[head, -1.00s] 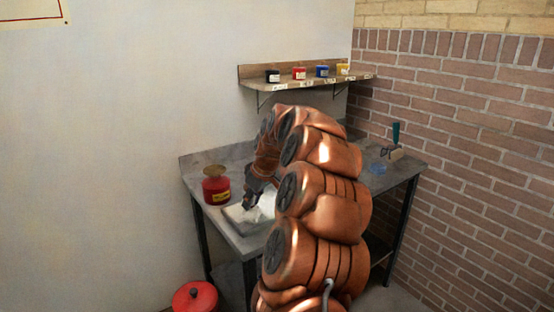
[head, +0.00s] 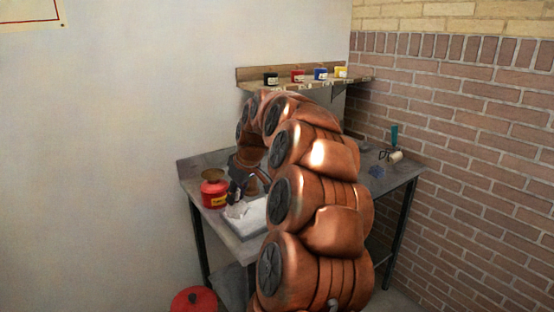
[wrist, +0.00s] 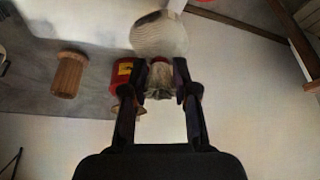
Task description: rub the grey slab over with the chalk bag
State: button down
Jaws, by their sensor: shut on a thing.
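My gripper (head: 236,190) is shut on the chalk bag (head: 237,211), a pale cloth bag. In the wrist view my gripper's two fingers (wrist: 159,88) pinch its gathered neck, with a red band above and the rounded pale end (wrist: 160,35) beyond. In the head view the bag is at the left part of the slab (head: 258,217); I cannot tell if it touches. The slab lies on the bench, its visible top mostly white, its side grey. My arm hides the slab's right part.
A red can (head: 214,190) with a yellow label stands on the bench (head: 205,158) just left of the bag. A wooden cylinder (wrist: 68,75) stands nearby. Several small jars line the shelf (head: 300,86) above. A roller (head: 395,157) lies at the bench's right end.

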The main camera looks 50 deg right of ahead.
jog(key=shift+r+p, duration=0.3)
jog(key=shift+r, duration=1.25)
jog(key=shift+p, duration=0.35)
